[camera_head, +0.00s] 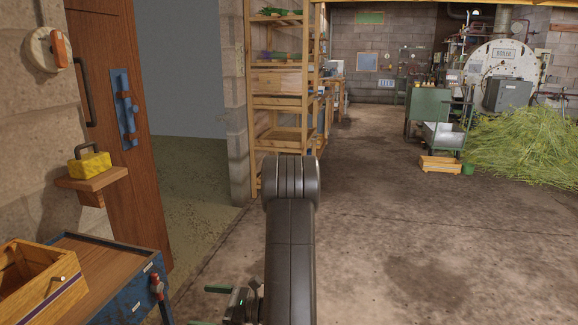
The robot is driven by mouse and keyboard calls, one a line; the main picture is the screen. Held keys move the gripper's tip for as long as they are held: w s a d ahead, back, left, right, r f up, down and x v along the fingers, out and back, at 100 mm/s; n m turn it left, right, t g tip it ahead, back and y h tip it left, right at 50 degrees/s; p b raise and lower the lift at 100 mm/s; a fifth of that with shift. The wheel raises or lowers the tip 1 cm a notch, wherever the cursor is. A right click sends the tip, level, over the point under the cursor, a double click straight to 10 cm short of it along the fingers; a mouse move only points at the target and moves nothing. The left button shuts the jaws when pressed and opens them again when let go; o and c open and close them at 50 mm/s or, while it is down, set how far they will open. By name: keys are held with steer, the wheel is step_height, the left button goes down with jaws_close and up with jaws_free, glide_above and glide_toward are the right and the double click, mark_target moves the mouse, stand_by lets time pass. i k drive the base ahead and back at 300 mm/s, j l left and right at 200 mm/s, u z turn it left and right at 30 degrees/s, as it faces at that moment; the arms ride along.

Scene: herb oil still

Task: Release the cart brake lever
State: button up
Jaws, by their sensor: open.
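The blue cart (118,308) with a brown wooden top stands at the lower left, cut off by the picture's edge. A lever with a dark red grip (156,283) stands at its right corner, close to upright; this looks like the brake lever, and its lower end runs down the cart's side. My gripper (206,306) is low in the picture, right of the lever and apart from it. Its two green-tipped fingers point left and are spread, with nothing seen between them. Part of the gripper is hidden by my arm.
A wooden crate (30,285) sits on the cart. A yellow block with a handle (90,165) rests on a small wall shelf (92,184) above. A brown door (125,100) stands behind. Wooden shelving (280,110) is further back.

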mark_target(157, 287)
steer(key=i+l+u, duration=0.1)
steer(key=u, duration=0.3)
steer(key=l+u, duration=0.2)
steer(key=u, duration=0.2)
steer(key=l+u, duration=0.2)
steer(key=u, duration=0.2)
steer(key=l+u, duration=0.25)
steer(key=u, duration=0.15)
steer(key=l+u, duration=0.2)
steer(key=u, duration=0.25)
steer(key=l+u, duration=0.15)
steer(key=u, duration=0.5)
steer(key=i+l+u, duration=0.1)
steer(key=u, duration=0.35)
steer(key=i+l+u, duration=0.15)
steer(key=u, duration=0.25)
steer(key=i+l+u, duration=0.1)
steer(key=u, duration=0.35)
steer(key=i+l+u, duration=0.1)
steer(key=l+u, duration=0.3)
steer(key=k+j+z, duration=0.15)
